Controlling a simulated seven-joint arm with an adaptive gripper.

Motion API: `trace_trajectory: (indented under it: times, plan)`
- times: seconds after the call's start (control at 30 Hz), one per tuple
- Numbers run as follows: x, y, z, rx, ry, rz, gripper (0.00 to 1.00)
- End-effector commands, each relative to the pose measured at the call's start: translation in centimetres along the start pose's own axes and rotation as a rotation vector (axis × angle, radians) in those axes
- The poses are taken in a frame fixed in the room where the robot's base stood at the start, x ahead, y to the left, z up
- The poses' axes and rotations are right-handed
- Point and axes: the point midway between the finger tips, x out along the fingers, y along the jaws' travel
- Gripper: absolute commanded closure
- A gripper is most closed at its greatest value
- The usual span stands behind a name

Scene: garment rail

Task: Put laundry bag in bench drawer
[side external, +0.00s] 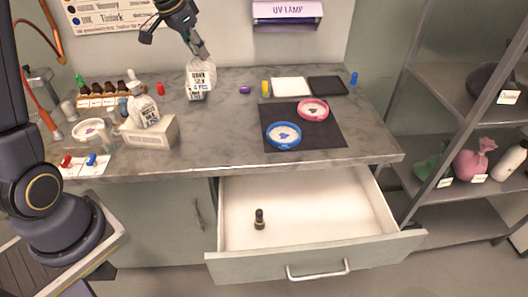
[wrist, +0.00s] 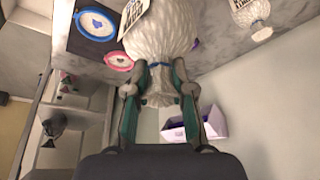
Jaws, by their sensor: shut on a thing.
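My gripper (side external: 199,56) is above the back of the bench and is shut on the neck of a white laundry bag (side external: 201,77). The bag has a printed label and hangs upright at the countertop's back; I cannot tell whether its base touches the counter. In the wrist view the bag (wrist: 160,35) sits between the fingers (wrist: 160,85), its gathered neck pinched. The bench drawer (side external: 330,208) is pulled open at the front. It holds one small dark bottle (side external: 259,220) and is otherwise bare.
A second white bag (side external: 144,112) stands on a pale box (side external: 150,132) at the left. A dark mat (side external: 325,140) bears a blue dish (side external: 283,135) and a pink dish (side external: 313,110). Shelves (side external: 455,140) stand at right. A UV lamp (side external: 287,12) hangs on the wall.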

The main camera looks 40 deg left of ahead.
Motion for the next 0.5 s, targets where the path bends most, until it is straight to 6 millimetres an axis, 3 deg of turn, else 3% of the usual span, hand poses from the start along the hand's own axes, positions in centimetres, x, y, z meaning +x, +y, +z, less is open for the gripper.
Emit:
trace_trajectory:
  times: [0.07, 0.27, 0.37, 0.5]
  plan:
    - [-1.5, 0.2, -0.7, 0.006, 0.004, -0.001, 1.00]
    - [-1.8, 4.9, -0.7, 0.087, 0.001, 0.035, 1.00]
    - [-2.3, 7.9, -0.6, 0.140, 0.001, 0.057, 1.00]
    - [-3.2, 13.7, 0.4, 0.249, 0.001, 0.101, 1.00]
